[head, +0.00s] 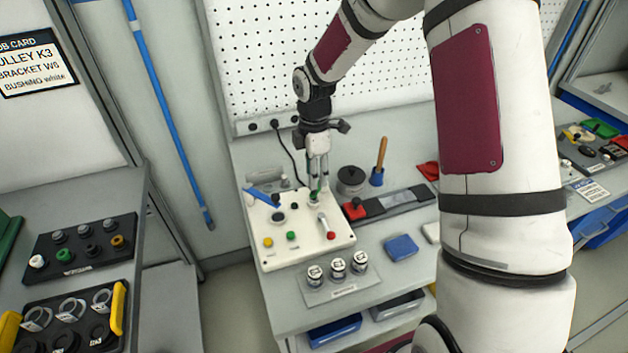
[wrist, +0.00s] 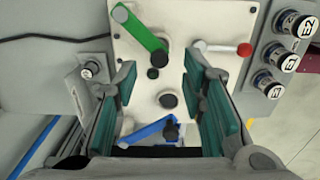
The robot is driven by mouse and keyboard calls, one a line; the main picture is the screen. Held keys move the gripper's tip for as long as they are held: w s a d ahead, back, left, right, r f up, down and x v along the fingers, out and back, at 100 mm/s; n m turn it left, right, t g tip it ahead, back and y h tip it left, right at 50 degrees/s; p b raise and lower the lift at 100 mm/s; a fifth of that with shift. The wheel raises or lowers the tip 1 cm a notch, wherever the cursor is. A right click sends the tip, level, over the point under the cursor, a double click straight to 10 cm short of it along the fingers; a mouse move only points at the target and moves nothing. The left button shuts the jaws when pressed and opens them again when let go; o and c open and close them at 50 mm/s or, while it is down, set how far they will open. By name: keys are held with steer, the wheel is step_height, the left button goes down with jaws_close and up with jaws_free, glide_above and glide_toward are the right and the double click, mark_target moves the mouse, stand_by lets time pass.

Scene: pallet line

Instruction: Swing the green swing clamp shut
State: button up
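The green swing clamp (wrist: 140,28) is a flat arm on the white fixture plate (wrist: 140,75). In the wrist view it slants from a grey pivot at upper left down to a dark tip near the plate's middle. My gripper (wrist: 158,76) points down over the plate, its teal-padded fingers apart with nothing between them. The clamp's tip lies just beyond the fingertips, between their lines; I see no contact. In the head view my gripper (head: 318,175) hides most of the green clamp, and contact there cannot be told.
A blue clamp arm (wrist: 148,132) and a red-knobbed lever (wrist: 222,47) are on the same plate. Several labelled cylinders (head: 337,265) stand in front of it. A black round pot (head: 351,180) and a wooden-handled tool (head: 381,160) stand to the right.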

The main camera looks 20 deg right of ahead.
step_height(320, 180, up, 8)
steer(key=shift+r, duration=0.25)
stand_by(0.5)
steer(key=s+r+m+t+h, duration=0.1)
steer(key=s+r+m+t, duration=0.3)
steer(key=s+r+m, duration=1.15)
steer(key=s+a+r+m+t+y, duration=0.1)
steer(key=s+r+m, duration=0.1)
steer(key=s, duration=1)
steer(key=shift+s+a+r+m+t, duration=0.15)
steer(key=shift+s+r+m+t, duration=0.1)
steer(key=shift+s+m+t, duration=0.1)
